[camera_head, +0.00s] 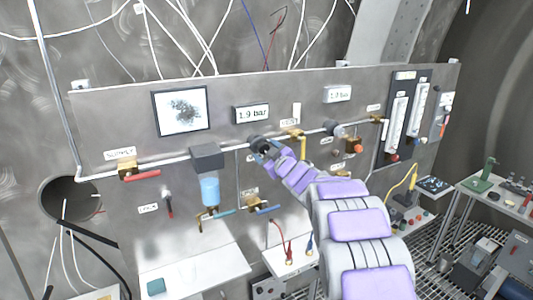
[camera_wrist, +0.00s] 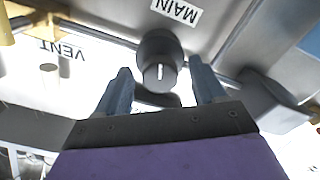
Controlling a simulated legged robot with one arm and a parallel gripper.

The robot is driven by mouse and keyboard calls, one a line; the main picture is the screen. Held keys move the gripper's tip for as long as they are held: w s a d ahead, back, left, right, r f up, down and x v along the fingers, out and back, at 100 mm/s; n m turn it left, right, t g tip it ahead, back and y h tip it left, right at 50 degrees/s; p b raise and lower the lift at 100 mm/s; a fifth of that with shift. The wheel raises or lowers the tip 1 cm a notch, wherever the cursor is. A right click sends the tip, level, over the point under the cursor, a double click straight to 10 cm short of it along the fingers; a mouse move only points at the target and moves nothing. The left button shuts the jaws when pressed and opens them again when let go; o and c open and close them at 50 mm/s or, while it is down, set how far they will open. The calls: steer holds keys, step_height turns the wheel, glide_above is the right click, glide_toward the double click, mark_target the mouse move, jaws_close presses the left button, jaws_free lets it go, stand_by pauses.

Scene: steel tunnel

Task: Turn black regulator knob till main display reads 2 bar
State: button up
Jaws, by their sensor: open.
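The black regulator knob (camera_wrist: 158,50) has a white pointer line and sits just ahead of my gripper (camera_wrist: 160,72) in the wrist view, between the two fingertips. The fingers are apart, with a gap on each side of the knob. A label "MAIN" (camera_wrist: 177,11) shows upside down by the knob. In the head view, a display (camera_head: 252,114) above my gripper (camera_head: 262,146) reads 1.9 bar. There, the knob is hard to tell apart from the dark gripper.
A second display (camera_head: 338,94) at the right is less legible. A filter with a blue bowl (camera_head: 209,190) hangs left of my gripper. A brass valve (camera_head: 295,134) with a yellow handle is close on the right. A "VENT" label (camera_wrist: 62,49) shows in the wrist view.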

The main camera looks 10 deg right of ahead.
steer(key=shift+s, duration=0.1)
steer(key=p+v, duration=0.1)
steer(key=v, duration=1.6)
